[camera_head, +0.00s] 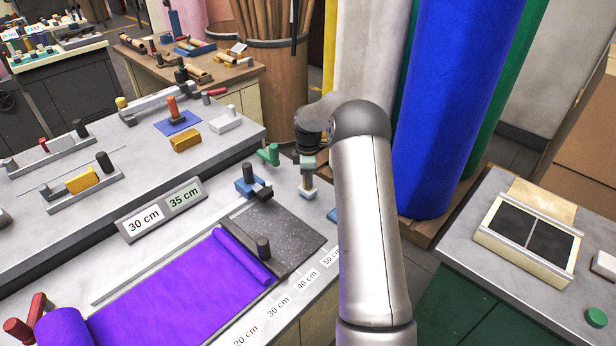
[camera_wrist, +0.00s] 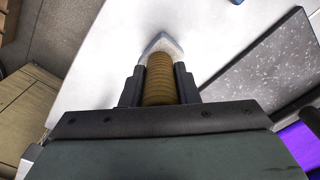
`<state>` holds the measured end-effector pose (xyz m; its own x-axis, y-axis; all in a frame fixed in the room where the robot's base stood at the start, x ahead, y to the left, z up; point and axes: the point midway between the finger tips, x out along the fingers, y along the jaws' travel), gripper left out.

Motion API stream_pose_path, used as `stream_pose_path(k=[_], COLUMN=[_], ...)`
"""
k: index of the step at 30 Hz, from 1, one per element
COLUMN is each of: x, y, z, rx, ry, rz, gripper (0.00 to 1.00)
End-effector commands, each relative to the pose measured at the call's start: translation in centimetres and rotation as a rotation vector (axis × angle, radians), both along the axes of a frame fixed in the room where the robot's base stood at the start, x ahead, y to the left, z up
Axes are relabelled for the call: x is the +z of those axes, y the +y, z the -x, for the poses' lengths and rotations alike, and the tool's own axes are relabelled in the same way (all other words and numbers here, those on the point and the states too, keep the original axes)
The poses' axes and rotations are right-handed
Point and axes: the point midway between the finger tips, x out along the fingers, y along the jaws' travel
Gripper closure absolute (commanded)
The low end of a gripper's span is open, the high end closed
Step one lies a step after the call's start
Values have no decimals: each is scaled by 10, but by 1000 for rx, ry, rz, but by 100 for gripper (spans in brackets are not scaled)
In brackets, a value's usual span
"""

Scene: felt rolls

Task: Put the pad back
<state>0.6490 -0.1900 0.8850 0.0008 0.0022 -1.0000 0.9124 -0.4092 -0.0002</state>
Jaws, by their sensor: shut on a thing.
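My gripper (camera_head: 308,176) is near the far right end of the grey bench, beyond the dark speckled board. In the wrist view its two black fingers (camera_wrist: 160,88) are shut on a brown ribbed grip (camera_wrist: 159,82). A pale grey pointed part (camera_wrist: 163,46) sticks out beyond the grip. In the head view this held piece is small and pale (camera_head: 308,193); I cannot tell whether it touches the bench or is the pad. A tray (camera_head: 492,240) with two dark panels stands on the right counter.
Purple felt (camera_head: 170,295) lies partly rolled beside the dark speckled board (camera_head: 285,222). A blue clamp (camera_head: 246,184) and a green piece (camera_head: 269,154) stand near my gripper. Tall felt rolls (camera_head: 440,110) stand behind my arm. A green disc (camera_head: 597,317) lies on the right counter.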

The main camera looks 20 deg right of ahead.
Motion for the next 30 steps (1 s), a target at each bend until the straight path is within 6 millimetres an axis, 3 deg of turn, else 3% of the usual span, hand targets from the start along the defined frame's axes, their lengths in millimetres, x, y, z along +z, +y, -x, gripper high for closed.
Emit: stream_pose_path(k=[18,19,21,30], x=[-10,-9,-9,-9], y=[0,0,0,0], z=[0,0,0,0], rx=[0,0,0,0], ry=[0,0,0,1], rz=[0,0,0,0], gripper=[98,67,47,47])
